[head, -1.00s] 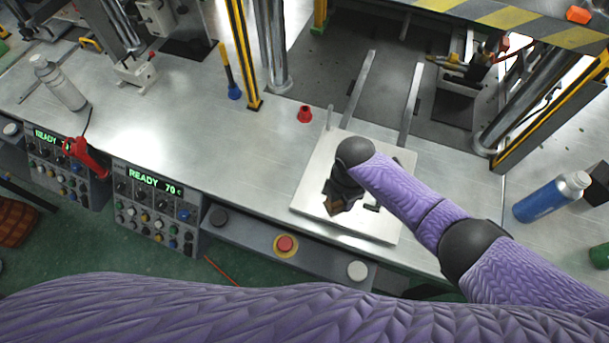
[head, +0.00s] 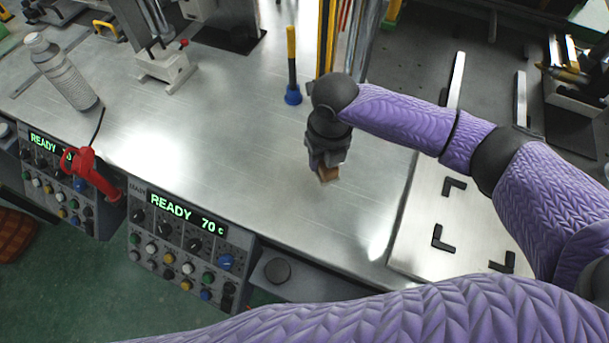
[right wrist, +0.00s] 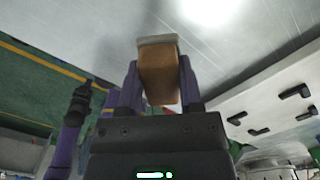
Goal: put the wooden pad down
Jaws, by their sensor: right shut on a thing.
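The wooden pad (head: 328,174) is a small brown block. My right gripper (head: 323,158) is shut on it and points down over the bare metal table (head: 230,140), left of the square plate. In the right wrist view the wooden pad (right wrist: 160,78) sits between the two fingers of the right gripper (right wrist: 160,85), with a grey band at its far end. I cannot tell whether the pad touches the table or hangs just above it.
A pale square plate (head: 425,220) with black corner brackets lies to the right. A blue-based tool (head: 292,92) stands behind the gripper. A bottle (head: 62,75) and a red-handled tool (head: 92,172) are at the left. The table left of the gripper is clear.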

